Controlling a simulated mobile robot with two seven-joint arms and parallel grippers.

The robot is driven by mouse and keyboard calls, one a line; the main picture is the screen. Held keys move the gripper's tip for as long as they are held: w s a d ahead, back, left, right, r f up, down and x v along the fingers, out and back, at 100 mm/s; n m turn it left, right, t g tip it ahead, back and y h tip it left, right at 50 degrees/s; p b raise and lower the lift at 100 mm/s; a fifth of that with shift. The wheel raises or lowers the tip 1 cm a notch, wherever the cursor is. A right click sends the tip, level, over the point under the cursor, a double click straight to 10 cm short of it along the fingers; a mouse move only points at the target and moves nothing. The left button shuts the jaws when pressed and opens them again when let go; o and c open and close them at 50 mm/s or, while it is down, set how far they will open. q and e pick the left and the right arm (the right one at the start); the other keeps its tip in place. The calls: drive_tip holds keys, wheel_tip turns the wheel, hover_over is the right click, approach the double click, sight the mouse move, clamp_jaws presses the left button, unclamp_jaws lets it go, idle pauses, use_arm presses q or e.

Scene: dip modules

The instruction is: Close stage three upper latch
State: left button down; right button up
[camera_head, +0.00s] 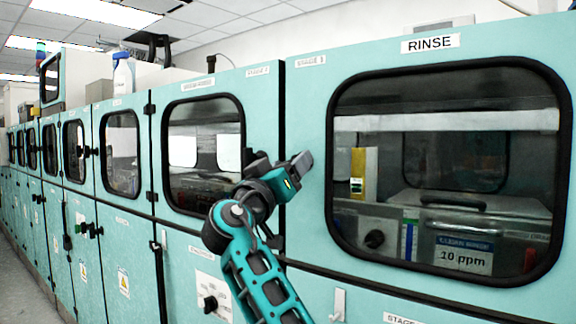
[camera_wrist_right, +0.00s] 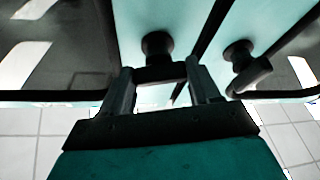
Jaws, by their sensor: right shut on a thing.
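The stage three door (camera_head: 310,110) is the teal panel at the right with the big RINSE window; it lies against the cabinet front. My right gripper (camera_head: 284,172) is at the seam between the stage two and stage three doors, at window height. In the right wrist view, its two fingers (camera_wrist_right: 161,84) are closed around the black handle of a latch (camera_wrist_right: 157,45) with a round knob. A second black latch (camera_wrist_right: 240,55) sits just to the right, outside the fingers. In the head view my gripper and arm hide the held latch. My left gripper is out of view.
The stage two door (camera_head: 258,90) adjoins on the left, and more teal doors with dark windows run on to the far left. A light hook-shaped handle (camera_head: 338,303) is low on the front. A white bottle (camera_head: 123,75) stands on top of the cabinets.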

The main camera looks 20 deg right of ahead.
drive_tip(key=shift+s+d+r+n+y+p, duration=0.1)
drive_tip(key=shift+n+y+p, duration=1.05)
drive_tip(key=shift+n, duration=1.7)
drive_tip(key=shift+d+r+n+y+p, duration=0.1)
drive_tip(key=shift+n+y+p, duration=1)
drive_tip(key=shift+n, duration=1.7)
drive_tip(key=shift+s+r+n+y+p, duration=0.1)
drive_tip(key=shift+n+y+p, duration=1)
drive_tip(key=shift+n, duration=1.75)
drive_tip(key=o, duration=1.1)
drive_tip(key=shift+c, duration=0.2)
drive_tip(key=shift+a, duration=0.1)
